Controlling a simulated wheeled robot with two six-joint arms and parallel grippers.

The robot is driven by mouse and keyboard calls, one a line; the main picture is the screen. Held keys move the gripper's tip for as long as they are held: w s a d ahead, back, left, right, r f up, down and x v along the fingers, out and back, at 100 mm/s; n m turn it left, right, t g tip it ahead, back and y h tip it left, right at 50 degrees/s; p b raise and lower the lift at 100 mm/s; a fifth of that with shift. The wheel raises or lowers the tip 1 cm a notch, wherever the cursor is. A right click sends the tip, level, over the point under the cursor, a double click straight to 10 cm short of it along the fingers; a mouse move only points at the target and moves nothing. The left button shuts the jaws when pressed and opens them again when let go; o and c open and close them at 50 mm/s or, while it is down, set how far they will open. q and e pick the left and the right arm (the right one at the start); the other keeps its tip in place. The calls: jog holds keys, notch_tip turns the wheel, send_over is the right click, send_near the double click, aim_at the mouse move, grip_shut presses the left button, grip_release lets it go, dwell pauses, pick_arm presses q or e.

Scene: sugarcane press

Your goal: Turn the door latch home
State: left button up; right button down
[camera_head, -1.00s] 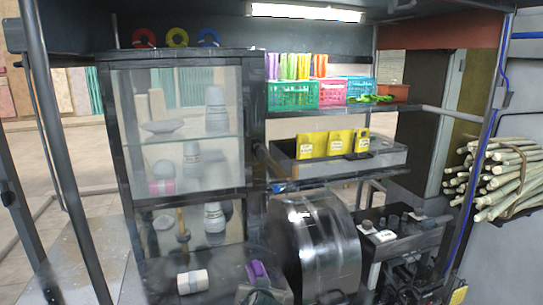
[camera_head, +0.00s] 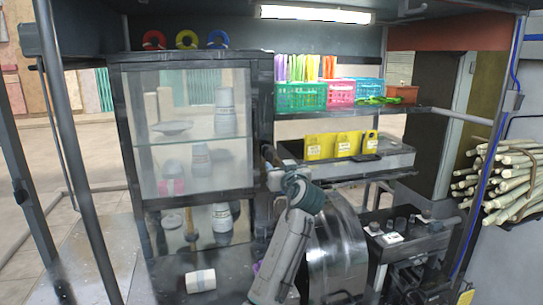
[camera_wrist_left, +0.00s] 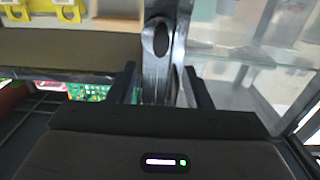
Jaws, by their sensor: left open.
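The glass-fronted cabinet (camera_head: 258,100) has a dark frame, and its door appears closed. My left gripper (camera_head: 270,168) is at the right edge of the cabinet frame, about mid-height. In the left wrist view the left gripper (camera_wrist_left: 163,85) is open, with its dark fingers on either side of a shiny grey metal piece with a dark oval mark (camera_wrist_left: 160,40). I cannot tell whether this piece is the door latch or part of the frame, or whether the fingers touch it. My arm hides the lower right of the cabinet edge. My right gripper is not in view.
A shelf tray with yellow tags (camera_head: 334,145) is just right of my gripper. Below it is a rounded metal drum (camera_head: 338,240), partly behind my arm. A white roll (camera_head: 200,281) lies on the counter. Sugarcane stalks (camera_head: 505,180) are bundled at the right.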

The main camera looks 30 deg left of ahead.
aim_at(270, 157)
pick_arm(q)
jog(key=p+x, duration=0.3)
jog(key=x, duration=0.4)
jog(key=shift+w+a+r, duration=0.1)
jog(key=shift+a, duration=0.1)
jog(key=shift+w+a, duration=0.3)
jog(key=shift+w, duration=0.05)
